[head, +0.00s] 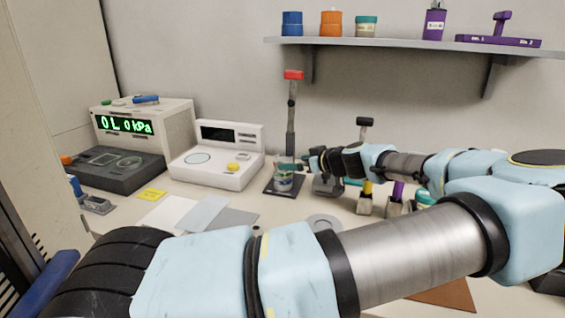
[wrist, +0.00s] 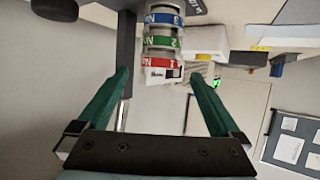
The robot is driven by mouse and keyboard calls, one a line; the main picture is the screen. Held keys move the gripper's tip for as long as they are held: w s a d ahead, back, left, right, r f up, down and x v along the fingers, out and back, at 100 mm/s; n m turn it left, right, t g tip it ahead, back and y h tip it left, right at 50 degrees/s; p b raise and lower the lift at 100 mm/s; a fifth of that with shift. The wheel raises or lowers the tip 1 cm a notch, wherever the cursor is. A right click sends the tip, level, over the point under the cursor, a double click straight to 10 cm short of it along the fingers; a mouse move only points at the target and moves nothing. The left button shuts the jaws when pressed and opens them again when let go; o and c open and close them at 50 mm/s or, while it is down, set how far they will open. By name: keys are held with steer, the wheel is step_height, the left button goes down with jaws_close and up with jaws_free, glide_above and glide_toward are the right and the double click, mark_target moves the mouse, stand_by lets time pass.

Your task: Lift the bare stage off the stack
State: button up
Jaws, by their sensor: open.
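The stack stands on a dark base plate (head: 270,189) in the head view, with my gripper (head: 288,167) at its top. In the wrist view, which looks upside down, the stack (wrist: 150,42) shows blue, green and red banded stages with pale metal between them. A pale end piece (wrist: 160,79) without a full coloured band shows beside the red band. I cannot tell surely whether it is the bare stage. My gripper (wrist: 159,73) is open, its green fingers on either side of the stack's red end, with gaps visible.
A dark post with a red top (head: 293,75) rises close behind the stack. A white balance-like device (head: 216,160) and a pressure display (head: 127,125) stand to the left. Several small bottles (head: 365,199) stand right of the stack. A shelf (head: 400,43) hangs above.

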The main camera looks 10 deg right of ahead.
mark_target(286, 162)
steer(key=x, duration=0.1)
steer(key=p+x, duration=0.1)
steer(key=x, duration=0.1)
steer(key=p+x, duration=0.1)
steer(key=x, duration=0.1)
steer(key=shift+a+r, duration=0.1)
steer(key=shift+r, duration=0.2)
steer(key=shift+w+a+f, duration=0.15)
steer(key=shift+w+f, duration=0.05)
steer(key=shift+w, duration=0.05)
steer(key=c, duration=1.4)
steer(key=shift+c, duration=0.2)
